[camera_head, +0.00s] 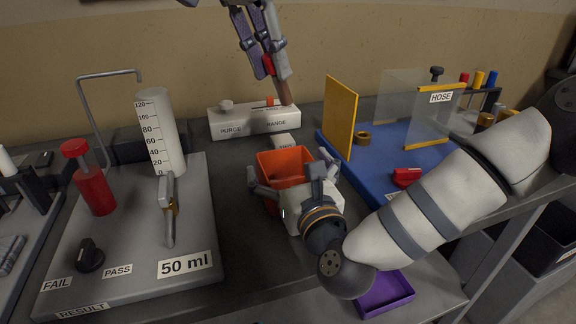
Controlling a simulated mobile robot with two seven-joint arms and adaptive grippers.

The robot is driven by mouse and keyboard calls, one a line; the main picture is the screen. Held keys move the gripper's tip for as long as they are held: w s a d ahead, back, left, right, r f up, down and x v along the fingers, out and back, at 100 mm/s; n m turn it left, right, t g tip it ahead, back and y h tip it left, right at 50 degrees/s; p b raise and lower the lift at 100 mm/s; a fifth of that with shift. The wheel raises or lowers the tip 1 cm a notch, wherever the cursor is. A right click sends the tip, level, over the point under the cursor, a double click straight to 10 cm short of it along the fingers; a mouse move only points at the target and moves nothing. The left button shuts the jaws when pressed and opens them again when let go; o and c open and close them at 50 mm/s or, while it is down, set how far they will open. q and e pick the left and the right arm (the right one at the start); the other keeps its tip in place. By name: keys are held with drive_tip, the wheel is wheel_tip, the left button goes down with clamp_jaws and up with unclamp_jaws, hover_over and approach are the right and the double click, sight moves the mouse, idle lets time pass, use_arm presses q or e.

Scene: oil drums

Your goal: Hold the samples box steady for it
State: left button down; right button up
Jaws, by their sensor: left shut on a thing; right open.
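The samples box seems to be the open orange box (284,164) on the dark bench in the middle. My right gripper (289,168) is open at this box, one finger at its left side and one at its right. I cannot tell whether the fingers touch it. My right wrist hides the near part of the box. My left gripper (271,72) is at the top, above the white PURGE/RANGE unit (240,121). It is shut on a small red part (267,65). A brown rod (284,93) shows just below its fingers; I cannot tell whether they are one piece.
A grey 50 ml board (135,270) at left carries a measuring cylinder (160,135), a red bottle (94,187) and a knob (90,256). At right, a blue board (375,170) carries a yellow panel (340,115) and a red clip (406,177). A purple tray (384,294) sits lower front.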

drive_tip(key=c, duration=1.2)
drive_tip(key=shift+o, duration=0.2)
use_arm(q)
wheel_tip(320, 180, down, 12)
idle(0.6)
drive_tip(key=c, duration=1.4)
unclamp_jaws()
drive_tip(key=shift+o, duration=0.2)
